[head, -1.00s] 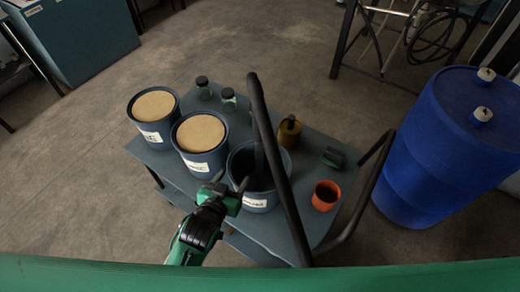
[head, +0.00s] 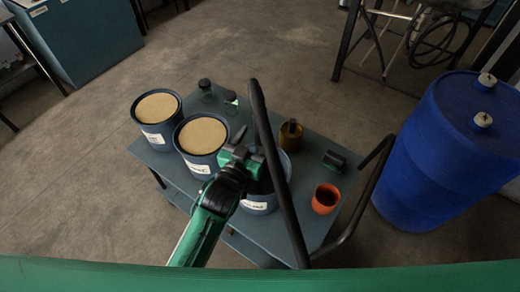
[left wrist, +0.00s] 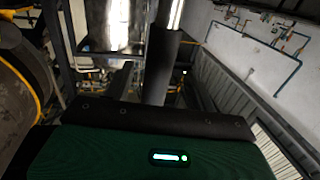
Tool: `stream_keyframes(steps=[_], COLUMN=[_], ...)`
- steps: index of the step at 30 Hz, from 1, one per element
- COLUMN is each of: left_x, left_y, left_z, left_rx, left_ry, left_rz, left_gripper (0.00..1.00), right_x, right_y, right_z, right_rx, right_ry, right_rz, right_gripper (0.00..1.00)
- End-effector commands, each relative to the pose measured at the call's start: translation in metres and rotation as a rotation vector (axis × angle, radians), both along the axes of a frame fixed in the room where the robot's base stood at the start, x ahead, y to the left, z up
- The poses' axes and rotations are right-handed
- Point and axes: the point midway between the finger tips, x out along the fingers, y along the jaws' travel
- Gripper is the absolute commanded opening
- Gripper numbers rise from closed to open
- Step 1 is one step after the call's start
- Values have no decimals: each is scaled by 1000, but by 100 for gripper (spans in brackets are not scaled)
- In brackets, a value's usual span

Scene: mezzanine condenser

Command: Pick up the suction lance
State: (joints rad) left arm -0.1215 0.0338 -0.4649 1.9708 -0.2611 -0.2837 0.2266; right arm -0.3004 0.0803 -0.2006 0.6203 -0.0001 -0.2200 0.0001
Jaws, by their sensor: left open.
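The suction lance, which I take to be the long black tube (head: 284,190), rises from the area of the open third blue bucket (head: 286,168) and slants down across the cart's front. My left gripper (head: 251,147) is open over that bucket, just left of the tube. One finger points up; the other is hard to make out, and whether it touches the tube cannot be told. The gripper hides most of the bucket's mouth. In the left wrist view, a dark upright tube (left wrist: 160,68), probably the lance, stands ahead of my green gripper body. My right gripper is not in view.
Two blue tubs with tan tops (head: 157,107) (head: 203,135) stand left on the cart (head: 320,138). Small jars, an amber bottle (head: 290,133), a green block (head: 333,160) and an orange cup (head: 325,198) are also on it. A blue drum (head: 440,150) stands right.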

Motion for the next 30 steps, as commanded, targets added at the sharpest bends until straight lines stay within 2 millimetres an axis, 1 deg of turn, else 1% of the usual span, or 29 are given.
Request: stream_keyframes(steps=[5, 10, 15, 18, 24, 25, 26, 30], left_x=[10, 31, 47, 51, 51, 51, 51, 51], left_y=[-5, -15, -22, -23, -23, -23, -23, -23], left_z=[3, 9, 6, 5, 4, 4, 4, 4], left_rx=[0, 1, 0, 0, 0, 0, 0, 0], left_ry=[-1, -2, -1, 0, 0, 0, 0, 0], left_rz=[0, 0, 0, 0, 0, 0, 0, 0], left_gripper=[57, 57, 57, 57, 57, 53, 47, 20], right_x=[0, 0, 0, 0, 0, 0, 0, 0], right_y=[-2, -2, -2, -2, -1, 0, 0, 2], right_z=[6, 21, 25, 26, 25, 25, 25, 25], right_rx=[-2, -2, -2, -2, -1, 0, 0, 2], right_ry=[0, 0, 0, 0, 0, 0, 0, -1], right_rz=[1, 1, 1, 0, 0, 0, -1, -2], right_gripper=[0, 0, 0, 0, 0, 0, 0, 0])
